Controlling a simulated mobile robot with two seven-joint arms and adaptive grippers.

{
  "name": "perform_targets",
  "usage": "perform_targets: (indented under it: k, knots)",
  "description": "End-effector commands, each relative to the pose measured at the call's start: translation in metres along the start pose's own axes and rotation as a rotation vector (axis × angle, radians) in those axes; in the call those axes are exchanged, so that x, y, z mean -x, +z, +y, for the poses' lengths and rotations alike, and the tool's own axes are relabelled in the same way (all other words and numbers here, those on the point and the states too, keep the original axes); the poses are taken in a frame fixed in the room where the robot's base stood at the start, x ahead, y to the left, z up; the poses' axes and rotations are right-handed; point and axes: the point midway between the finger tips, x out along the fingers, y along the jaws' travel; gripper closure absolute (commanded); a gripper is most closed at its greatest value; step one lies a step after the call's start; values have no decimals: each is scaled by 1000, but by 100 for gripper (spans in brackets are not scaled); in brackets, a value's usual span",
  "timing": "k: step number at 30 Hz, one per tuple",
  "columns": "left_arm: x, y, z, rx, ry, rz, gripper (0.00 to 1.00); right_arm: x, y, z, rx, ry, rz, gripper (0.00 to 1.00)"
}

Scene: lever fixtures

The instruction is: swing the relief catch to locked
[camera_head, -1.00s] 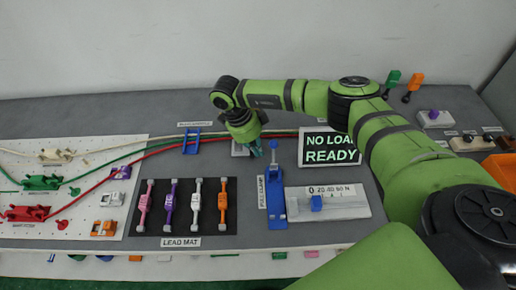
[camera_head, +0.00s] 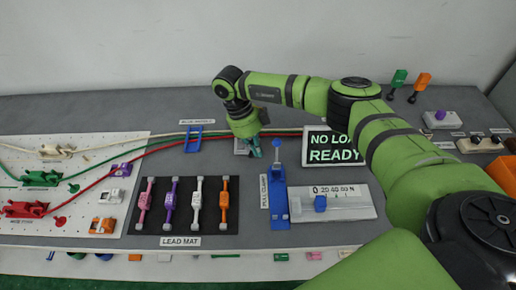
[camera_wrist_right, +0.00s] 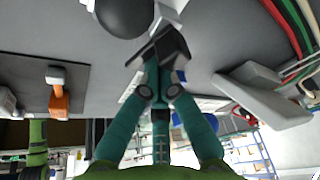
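My right gripper (camera_head: 256,148) is low over the back middle of the bench in the head view. It stands beside a small grey fixture (camera_head: 242,148), which it partly covers. I cannot tell whether this is the relief catch, as no label for it is readable. In the right wrist view the teal fingers converge at a dark angular block (camera_wrist_right: 160,48), and the gripper (camera_wrist_right: 160,68) looks shut. Whether anything is held between the tips is unclear. A pale grey slab-like part (camera_wrist_right: 262,98) lies right of the fingers, apart from them. My left gripper is not in view.
A blue pull clamp (camera_head: 278,195) with an upright rod stands close right of the gripper. A blue bracket (camera_head: 193,138) and cables lie left. A lead mat (camera_head: 187,225) and white pegboard (camera_head: 100,170) are further left.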

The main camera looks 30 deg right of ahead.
Motion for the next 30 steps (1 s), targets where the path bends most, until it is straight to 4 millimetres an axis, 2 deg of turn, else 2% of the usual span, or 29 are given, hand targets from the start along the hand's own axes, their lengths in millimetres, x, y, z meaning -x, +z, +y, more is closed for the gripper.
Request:
perform_targets:
  k: [30]
  knots:
    - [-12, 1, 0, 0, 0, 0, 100, 3, 8, 6, -307, 109, -1, 100]
